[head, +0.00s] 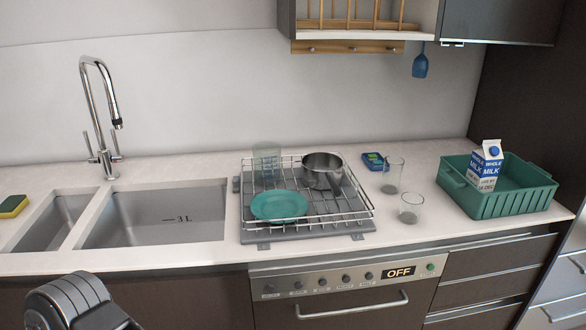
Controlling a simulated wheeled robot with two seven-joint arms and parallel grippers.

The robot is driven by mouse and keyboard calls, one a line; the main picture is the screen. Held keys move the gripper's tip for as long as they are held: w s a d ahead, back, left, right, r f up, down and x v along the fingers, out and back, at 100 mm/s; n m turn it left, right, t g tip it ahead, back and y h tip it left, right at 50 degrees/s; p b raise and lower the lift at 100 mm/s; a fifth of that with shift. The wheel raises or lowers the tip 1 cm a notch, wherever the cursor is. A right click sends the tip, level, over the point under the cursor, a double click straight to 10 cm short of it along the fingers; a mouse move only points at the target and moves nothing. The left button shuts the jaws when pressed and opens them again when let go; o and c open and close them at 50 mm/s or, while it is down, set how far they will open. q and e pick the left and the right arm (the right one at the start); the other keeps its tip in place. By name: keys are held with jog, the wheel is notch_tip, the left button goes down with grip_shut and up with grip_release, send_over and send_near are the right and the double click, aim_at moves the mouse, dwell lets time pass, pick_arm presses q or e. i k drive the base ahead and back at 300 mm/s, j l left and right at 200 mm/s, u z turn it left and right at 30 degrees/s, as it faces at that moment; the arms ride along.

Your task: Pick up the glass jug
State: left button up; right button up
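A tall clear, greenish glass vessel (266,160), which looks like the glass jug, stands at the back left of the wire rack. Its lower part shows through the rack's wires, and I cannot make out a handle. Two more clear glass vessels stand on the counter right of the rack: a taller one (393,175) behind and a shorter one (411,208) in front. Part of my own arm shows at the lower left, below the counter's front edge. Neither of my grippers is in view.
The wire rack (345,213) also holds a teal plate and a metal pot (322,171). A green crate (510,203) with a milk carton (486,166) stands at the right. A sink (165,218) with a tall faucet (100,110) is left. An oven front reads OFF.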

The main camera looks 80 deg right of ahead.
aim_at(266, 155)
jog(key=z, duration=3.35)
